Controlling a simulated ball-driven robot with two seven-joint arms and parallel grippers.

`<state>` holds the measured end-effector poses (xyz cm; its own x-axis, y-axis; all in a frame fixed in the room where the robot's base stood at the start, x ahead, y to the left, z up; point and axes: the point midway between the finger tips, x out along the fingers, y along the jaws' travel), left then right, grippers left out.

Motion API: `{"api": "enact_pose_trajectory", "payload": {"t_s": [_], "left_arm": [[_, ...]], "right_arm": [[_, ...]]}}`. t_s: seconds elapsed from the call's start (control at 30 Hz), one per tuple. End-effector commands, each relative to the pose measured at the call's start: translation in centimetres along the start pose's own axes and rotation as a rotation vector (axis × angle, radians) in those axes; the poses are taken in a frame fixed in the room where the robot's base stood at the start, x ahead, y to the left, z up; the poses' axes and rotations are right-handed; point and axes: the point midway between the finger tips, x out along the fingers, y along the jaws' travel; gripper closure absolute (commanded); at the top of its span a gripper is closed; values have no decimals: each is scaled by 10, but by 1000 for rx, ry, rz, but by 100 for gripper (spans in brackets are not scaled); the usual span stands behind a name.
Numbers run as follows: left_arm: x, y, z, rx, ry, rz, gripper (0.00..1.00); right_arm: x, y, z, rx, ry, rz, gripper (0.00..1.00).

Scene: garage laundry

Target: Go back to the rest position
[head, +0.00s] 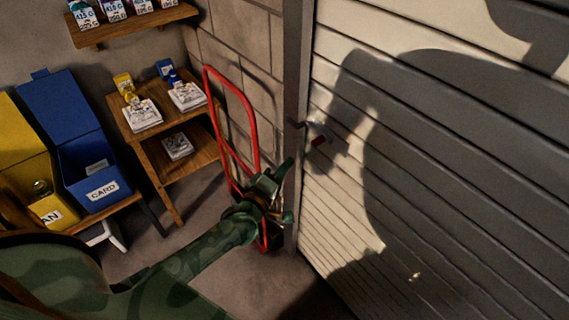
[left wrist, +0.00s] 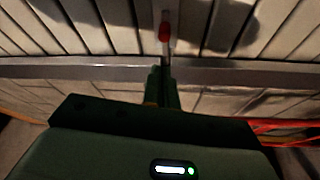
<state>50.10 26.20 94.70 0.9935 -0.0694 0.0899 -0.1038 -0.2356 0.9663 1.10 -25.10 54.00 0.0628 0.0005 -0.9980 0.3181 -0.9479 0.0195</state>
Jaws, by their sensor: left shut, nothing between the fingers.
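My left gripper (head: 284,170) is in the middle of the head view, at the end of my green camouflage arm, in front of the red hand truck and close to the metal door post. In the left wrist view its fingers (left wrist: 163,85) are together, with nothing between them, and point towards the slatted door. The door's latch (head: 318,141) with its red part is up and right of the gripper in the head view. The red part (left wrist: 163,32) also shows beyond the fingertips in the left wrist view. My right gripper is not in view.
The red hand truck (head: 251,122) leans by the block wall, partly behind my gripper. The slatted door (head: 440,180) fills the right side. A wooden shelf unit (head: 160,158), a blue CARD bin (head: 84,160) and a yellow bin (head: 22,172) stand at the left. Some bare floor shows between.

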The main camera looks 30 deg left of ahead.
Motion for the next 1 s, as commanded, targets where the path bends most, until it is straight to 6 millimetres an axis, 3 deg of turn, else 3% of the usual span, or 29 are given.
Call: {"api": "enact_pose_trajectory", "payload": {"t_s": [0.47, 0.57, 0.67, 0.77, 0.9, 1.0], "left_arm": [[0, 0, 0, 3, 1, 1, 100], [0, -2, 3, 88, -16, -12, 100], [-11, -48, 14, 374, -108, -126, 100], [-44, -120, 30, 658, -253, -289, 100], [-126, -219, 52, 975, -528, -505, 100], [-200, -274, 66, 1132, -748, -624, 100]], "right_arm": [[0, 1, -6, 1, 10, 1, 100], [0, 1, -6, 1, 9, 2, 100], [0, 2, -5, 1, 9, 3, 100], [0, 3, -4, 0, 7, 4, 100], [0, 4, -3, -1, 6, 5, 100], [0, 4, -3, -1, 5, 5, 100]]}}
